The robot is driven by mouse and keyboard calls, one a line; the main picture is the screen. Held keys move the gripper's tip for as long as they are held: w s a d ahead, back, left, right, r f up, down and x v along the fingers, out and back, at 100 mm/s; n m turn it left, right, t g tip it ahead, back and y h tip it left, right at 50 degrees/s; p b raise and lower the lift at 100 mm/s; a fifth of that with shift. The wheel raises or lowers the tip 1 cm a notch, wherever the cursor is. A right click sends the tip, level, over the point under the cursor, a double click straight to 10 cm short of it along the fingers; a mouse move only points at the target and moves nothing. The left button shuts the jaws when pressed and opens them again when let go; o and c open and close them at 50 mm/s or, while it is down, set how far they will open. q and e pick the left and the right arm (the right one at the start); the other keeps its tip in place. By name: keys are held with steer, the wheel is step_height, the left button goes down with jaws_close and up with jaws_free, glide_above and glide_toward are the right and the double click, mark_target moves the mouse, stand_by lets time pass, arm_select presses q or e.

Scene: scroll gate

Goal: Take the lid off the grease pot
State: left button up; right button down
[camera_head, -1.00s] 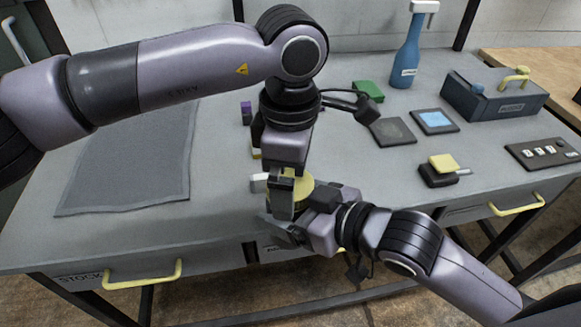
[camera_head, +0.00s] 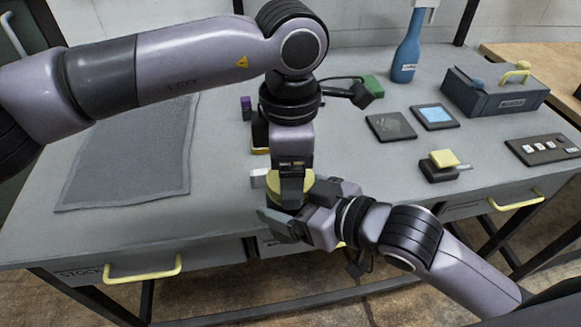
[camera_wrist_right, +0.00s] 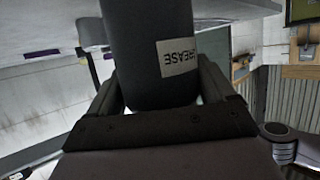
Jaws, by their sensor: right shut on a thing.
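The dark grey grease pot (camera_wrist_right: 150,50) shows in the right wrist view with its white "GREASE" label between my right gripper's fingers. My right gripper (camera_wrist_right: 160,92) is shut on the pot's body. In the head view, my right gripper (camera_head: 288,218) comes in from the right near the table's front edge and mostly hides the pot. The yellow round lid (camera_head: 303,182) shows above it, partly covered. My left gripper (camera_head: 291,192) points down onto the lid from above. Its fingertips overlap the lid, and I cannot tell whether they are closed on it.
A grey mat (camera_head: 130,165) lies at left. A white block (camera_head: 258,178) shows beside the lid. At right are a blue bottle (camera_head: 407,55), a dark toolbox (camera_head: 493,95), a yellow-topped block (camera_head: 442,163), flat square plates (camera_head: 391,126) and a switch panel (camera_head: 543,150).

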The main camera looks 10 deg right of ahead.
arm_select(q)
steer(key=o, duration=1.2)
steer(key=shift+c, duration=0.2)
steer(key=shift+s, duration=0.1)
steer(key=shift+r, duration=2.35)
steer(key=shift+c, duration=0.3)
step_height(320, 180, up, 3)
steer(key=shift+f+m, duration=0.1)
steer(key=shift+m, duration=1.1)
step_height(320, 180, down, 8)
steer(key=shift+r, duration=0.25)
